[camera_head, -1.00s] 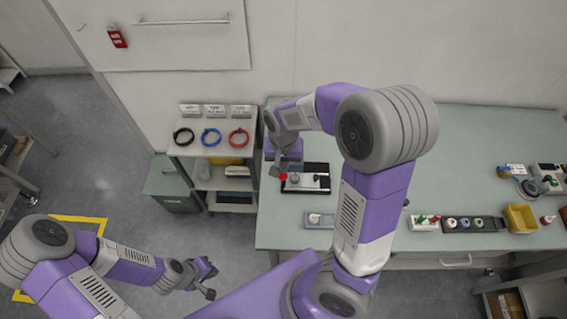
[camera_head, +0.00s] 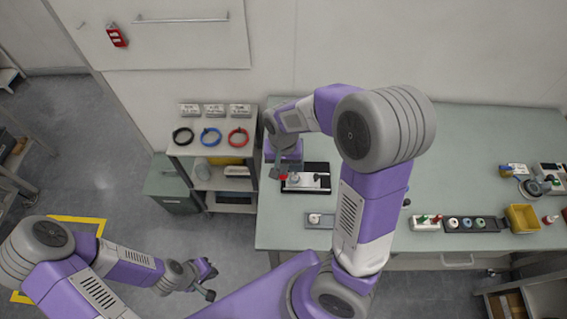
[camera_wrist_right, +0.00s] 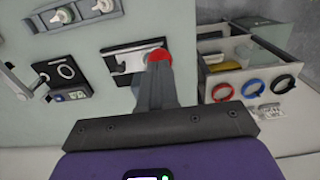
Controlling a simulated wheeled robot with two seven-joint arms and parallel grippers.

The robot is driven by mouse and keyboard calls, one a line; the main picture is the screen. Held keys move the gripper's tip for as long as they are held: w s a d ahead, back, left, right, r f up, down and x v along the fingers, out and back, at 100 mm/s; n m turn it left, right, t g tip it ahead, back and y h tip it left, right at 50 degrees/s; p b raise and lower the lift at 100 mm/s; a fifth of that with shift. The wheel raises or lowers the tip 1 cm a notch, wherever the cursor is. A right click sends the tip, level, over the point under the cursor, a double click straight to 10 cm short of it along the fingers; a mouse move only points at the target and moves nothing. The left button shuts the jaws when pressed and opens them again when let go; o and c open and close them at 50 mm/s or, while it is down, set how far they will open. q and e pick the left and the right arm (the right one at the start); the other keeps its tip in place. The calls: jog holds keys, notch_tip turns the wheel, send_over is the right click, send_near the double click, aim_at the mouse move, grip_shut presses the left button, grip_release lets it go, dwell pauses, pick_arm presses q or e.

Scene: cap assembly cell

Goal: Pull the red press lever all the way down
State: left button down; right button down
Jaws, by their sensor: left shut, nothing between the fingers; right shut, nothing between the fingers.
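The press (camera_head: 318,170) is a dark base with a light plate on the left part of the green table. The red knob of its lever (camera_head: 283,178) is at the press's left end, partly covered by my right gripper (camera_head: 279,170). In the right wrist view the red knob (camera_wrist_right: 158,54) shows just past the tips of my right gripper (camera_wrist_right: 159,68). The fingers are shut, and I cannot tell whether they touch the knob. My left gripper (camera_head: 209,283) is shut and empty over the floor, left of the table.
A shelf cart (camera_head: 213,147) with black, blue and red rings stands left of the table. A yellow bin (camera_head: 521,218) and trays (camera_head: 473,224) are further right.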

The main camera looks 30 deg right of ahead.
aim_at(283, 178)
jog(key=shift+f, duration=0.1)
jog(key=shift+f+b, duration=0.55)
jog(key=shift+f, duration=0.15)
jog(key=shift+s+a+f+b, duration=0.2)
jog(key=shift+f+b, duration=0.25)
jog(key=shift+f, duration=0.3)
jog(key=shift+s+f+b, duration=0.15)
jog(key=shift+f+b, duration=0.35)
jog(key=shift+f, duration=0.3)
